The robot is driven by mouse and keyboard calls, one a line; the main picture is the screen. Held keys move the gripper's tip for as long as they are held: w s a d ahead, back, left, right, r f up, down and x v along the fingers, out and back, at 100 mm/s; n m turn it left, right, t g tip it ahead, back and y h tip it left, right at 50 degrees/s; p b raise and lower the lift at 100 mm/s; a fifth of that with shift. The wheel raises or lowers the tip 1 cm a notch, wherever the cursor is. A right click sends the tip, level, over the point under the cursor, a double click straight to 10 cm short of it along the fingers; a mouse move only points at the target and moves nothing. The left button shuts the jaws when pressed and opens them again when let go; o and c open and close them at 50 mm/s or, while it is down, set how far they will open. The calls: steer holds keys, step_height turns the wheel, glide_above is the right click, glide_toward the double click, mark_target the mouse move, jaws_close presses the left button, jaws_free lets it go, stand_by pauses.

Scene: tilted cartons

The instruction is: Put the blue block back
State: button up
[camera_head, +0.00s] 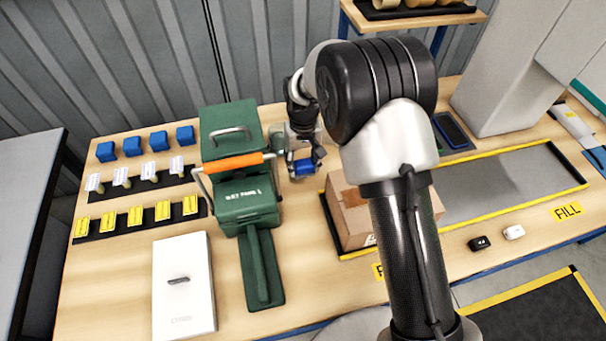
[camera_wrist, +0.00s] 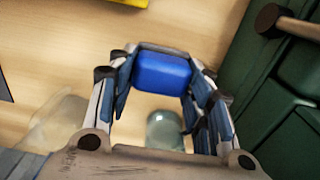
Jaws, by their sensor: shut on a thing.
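A blue block (camera_wrist: 162,73) sits between the fingers of my gripper (camera_wrist: 160,85) in the wrist view, and the fingers are shut on it. In the head view the held blue block (camera_head: 303,167) is just right of the green machine, at my gripper (camera_head: 304,165). Several similar blue blocks (camera_head: 132,146) stand in a row at the back left of the table. I cannot tell from these views how high the held block is above the wooden table.
The green machine (camera_head: 245,195) with an orange handle (camera_head: 233,163) stands left of my gripper. Stamps on dark strips (camera_head: 142,188) and a white box (camera_head: 183,287) are further left. A carton (camera_head: 350,222) stands right, on a yellow-edged mat (camera_head: 500,184).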

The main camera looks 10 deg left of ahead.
mark_target(303, 172)
steer(key=shift+f+b, duration=0.65)
steer(key=shift+f, duration=1.65)
steer(key=shift+f, duration=0.15)
steer(key=o, duration=0.9)
steer(key=shift+o, duration=0.2)
